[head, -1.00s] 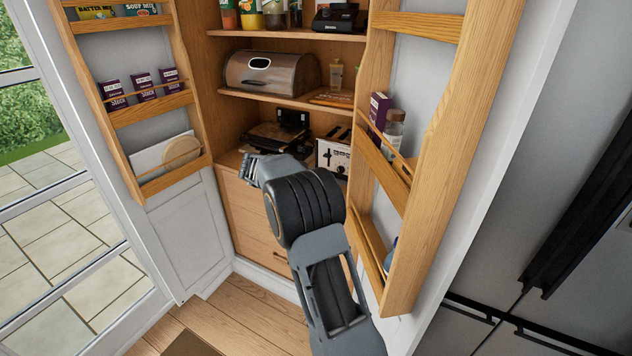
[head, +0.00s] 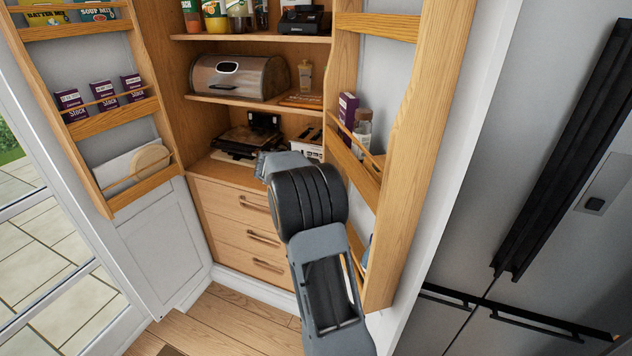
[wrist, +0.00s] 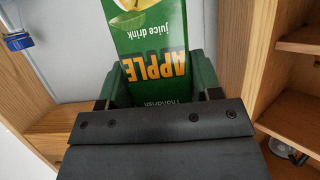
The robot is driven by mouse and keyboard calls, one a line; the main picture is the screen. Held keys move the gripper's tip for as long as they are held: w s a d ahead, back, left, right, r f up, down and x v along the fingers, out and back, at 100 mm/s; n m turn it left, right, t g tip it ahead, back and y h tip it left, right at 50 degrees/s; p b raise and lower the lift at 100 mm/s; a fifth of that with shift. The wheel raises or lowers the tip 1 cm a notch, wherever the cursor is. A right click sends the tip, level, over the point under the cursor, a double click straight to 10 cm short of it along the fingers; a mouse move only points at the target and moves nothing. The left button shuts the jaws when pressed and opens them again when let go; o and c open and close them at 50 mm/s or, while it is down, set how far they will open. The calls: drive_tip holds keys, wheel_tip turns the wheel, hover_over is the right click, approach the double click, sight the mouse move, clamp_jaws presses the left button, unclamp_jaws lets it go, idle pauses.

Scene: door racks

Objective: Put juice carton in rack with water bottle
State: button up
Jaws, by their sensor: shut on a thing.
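A green apple juice carton (wrist: 150,45) fills the middle of the wrist view, its print upside down. My gripper (wrist: 158,92) is shut on it. In the head view my arm hides the carton and the fingers. A clear bottle with a blue cap (wrist: 18,41), likely the water bottle, shows at the upper left of the wrist view, apart from the carton and cut off by the edge. It appears to stand by a wooden door rack (wrist: 60,125). In the head view the right door's lower rack (head: 356,262) is partly hidden behind my arm, with a bluish thing (head: 368,250) in it.
The left door's racks (head: 112,116) hold stock boxes and boards. Cupboard shelves hold a bread bin (head: 238,77) and a toaster (head: 308,147). A fridge (head: 540,200) stands at right.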

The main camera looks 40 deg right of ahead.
drive_tip(key=s+d, duration=0.2)
drive_tip(key=d, duration=0.2)
wheel_tip(320, 180, down, 9)
drive_tip(key=b, duration=0.2)
drive_tip(key=shift+d, duration=0.15)
drive_tip(key=shift+f, duration=0.65)
idle(0.8)
drive_tip(key=o, duration=1.2)
drive_tip(key=b+v, duration=0.2)
drive_tip(key=v, duration=1.2)
drive_tip(key=shift+b, duration=0.4)
